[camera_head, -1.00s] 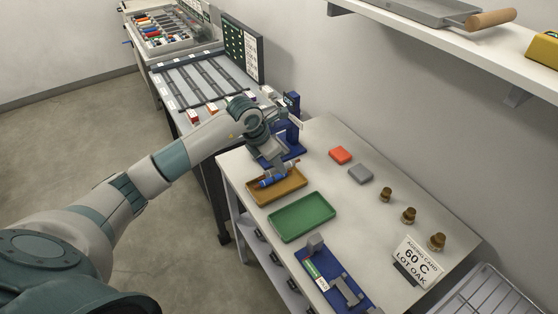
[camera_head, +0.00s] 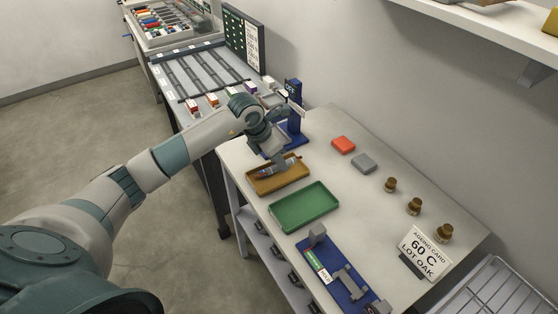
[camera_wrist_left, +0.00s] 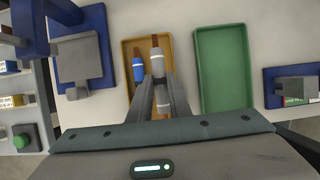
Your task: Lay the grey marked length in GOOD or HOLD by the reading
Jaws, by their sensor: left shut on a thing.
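My left gripper (camera_wrist_left: 160,98) is shut on the grey marked length (camera_wrist_left: 157,62), which has white bands and a brown tip. They are over the brown tray (camera_wrist_left: 133,112). A blue length (camera_wrist_left: 138,70) with a white band lies in that tray, just left of the grey one in the wrist view. The green tray (camera_wrist_left: 198,85) beside it is empty. In the head view the gripper (camera_head: 283,160) is low over the brown tray (camera_head: 262,189), with the green tray (camera_head: 305,207) nearer. I cannot tell whether the grey length touches the tray. My right gripper is out of view.
A blue stand (camera_head: 296,108) rises behind the brown tray.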

